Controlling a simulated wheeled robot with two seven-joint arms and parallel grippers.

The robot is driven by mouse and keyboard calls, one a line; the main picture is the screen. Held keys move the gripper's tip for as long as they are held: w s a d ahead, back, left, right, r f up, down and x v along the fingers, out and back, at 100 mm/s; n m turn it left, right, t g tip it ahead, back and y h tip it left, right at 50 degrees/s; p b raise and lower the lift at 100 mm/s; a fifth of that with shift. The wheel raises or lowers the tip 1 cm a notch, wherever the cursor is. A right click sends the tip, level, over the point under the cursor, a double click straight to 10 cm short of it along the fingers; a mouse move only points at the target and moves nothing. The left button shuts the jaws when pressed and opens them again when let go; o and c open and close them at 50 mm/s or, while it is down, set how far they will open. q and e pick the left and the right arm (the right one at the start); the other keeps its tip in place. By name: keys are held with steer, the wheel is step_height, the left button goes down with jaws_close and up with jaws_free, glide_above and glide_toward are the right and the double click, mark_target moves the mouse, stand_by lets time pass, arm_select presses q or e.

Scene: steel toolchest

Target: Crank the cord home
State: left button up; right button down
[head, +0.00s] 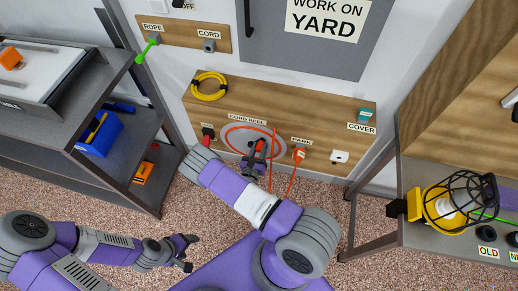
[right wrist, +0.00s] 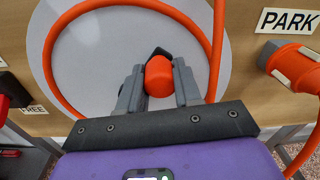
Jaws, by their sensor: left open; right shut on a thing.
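The cord reel (head: 235,131) is a round grey disc on the wooden wall panel, with orange cord (right wrist: 47,60) looped around it. My right gripper (right wrist: 159,88) is shut on an orange-red crank knob (right wrist: 159,74) in front of the disc. In the head view my right gripper (head: 257,150) is at the reel's lower right part, which it partly hides. An orange plug (right wrist: 295,66) sits at the PARK label (right wrist: 287,21); it also shows in the head view (head: 298,154). Orange cord hangs below the reel and the plug. My left gripper (head: 190,252) is open and empty over the floor.
A red part (right wrist: 5,105) is left of the reel by a FREE label (right wrist: 33,109). A yellow coil (head: 209,87) hangs above the reel. A shelf unit (head: 150,190) with a blue bin (head: 100,133) stands left. A bench with a caged lamp (head: 447,207) stands right.

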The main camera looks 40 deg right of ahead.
steer(key=c, duration=0.8)
jaws_free()
steer(key=shift+a, duration=0.1)
steer(key=p+v, duration=0.1)
steer(key=v, duration=0.6)
steer(key=shift+s+a, duration=0.15)
steer(key=shift+s, duration=0.05)
